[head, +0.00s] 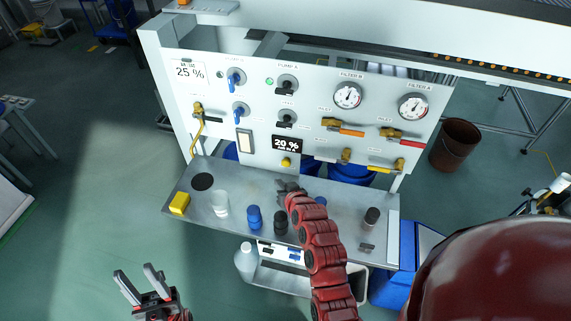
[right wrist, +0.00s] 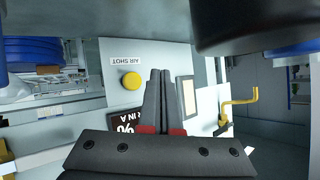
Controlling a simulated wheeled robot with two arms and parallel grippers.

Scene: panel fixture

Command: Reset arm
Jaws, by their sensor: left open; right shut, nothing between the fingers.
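My left gripper (head: 138,277) is open and empty at the lower left of the head view, in front of the bench and apart from it. My red right arm reaches up over the metal shelf (head: 345,227) to the middle of the panel (head: 205,85). My right gripper (head: 288,187) is just below the yellow air shot button (head: 286,162), small and partly hidden by the arm. In the right wrist view its fingers (right wrist: 160,95) are shut with nothing between them, beside the yellow button (right wrist: 131,81). I cannot tell whether they touch the panel.
On the shelf stand a yellow block (head: 180,203), a white cup (head: 221,203), a blue jar (head: 254,217), a black jar (head: 280,222) and a dark-topped jar (head: 371,218). The panel carries valves and gauges (head: 348,95). A brown bin (head: 453,145) stands right.

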